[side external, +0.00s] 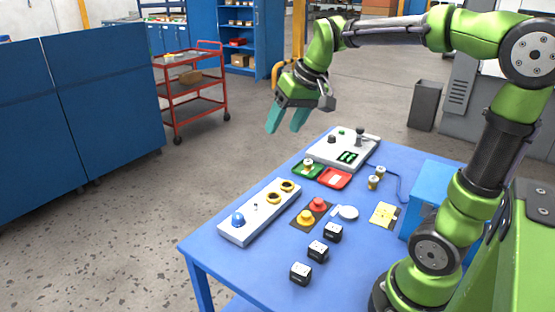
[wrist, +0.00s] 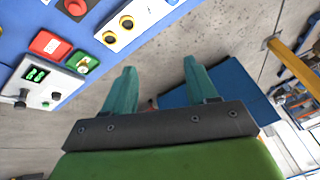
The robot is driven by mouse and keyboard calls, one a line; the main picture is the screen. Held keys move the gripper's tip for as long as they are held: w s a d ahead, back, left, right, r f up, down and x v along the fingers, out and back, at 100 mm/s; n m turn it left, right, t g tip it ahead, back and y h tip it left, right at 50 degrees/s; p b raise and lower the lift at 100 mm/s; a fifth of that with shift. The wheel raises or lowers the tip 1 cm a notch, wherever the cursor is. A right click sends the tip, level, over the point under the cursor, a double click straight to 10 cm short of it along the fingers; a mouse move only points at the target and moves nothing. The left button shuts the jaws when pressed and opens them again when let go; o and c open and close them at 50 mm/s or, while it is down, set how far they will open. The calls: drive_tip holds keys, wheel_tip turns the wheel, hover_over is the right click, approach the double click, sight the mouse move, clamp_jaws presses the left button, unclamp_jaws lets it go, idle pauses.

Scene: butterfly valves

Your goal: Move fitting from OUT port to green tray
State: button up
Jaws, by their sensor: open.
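My gripper (side external: 286,119) is open and empty, held high beyond the table's far left edge; its two teal fingers (wrist: 159,68) stand apart with nothing between them. A small brass and white fitting (side external: 308,162) stands in the green tray (side external: 299,173). The green tray (wrist: 94,65) and the fitting (wrist: 84,62) also show at the left of the wrist view. The white port panel (side external: 233,232) has two yellow-ringed ports (side external: 280,191) with dark openings; their labels are too small to read. The ports (wrist: 118,29) also show at the top of the wrist view.
A red tray (side external: 335,178) sits beside the green one. Behind stands a grey-white control box (side external: 325,151) with a joystick and green display.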

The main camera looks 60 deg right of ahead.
drive_tip(key=s+a+f+t+y, duration=0.1)
drive_tip(key=s+a+f, duration=0.3)
drive_tip(key=s+a, duration=0.5)
drive_tip(key=s+t, duration=0.1)
drive_tip(key=s, duration=0.2)
drive_tip(key=shift+a+f+n, duration=0.2)
drive_tip(key=shift+n, duration=0.1)
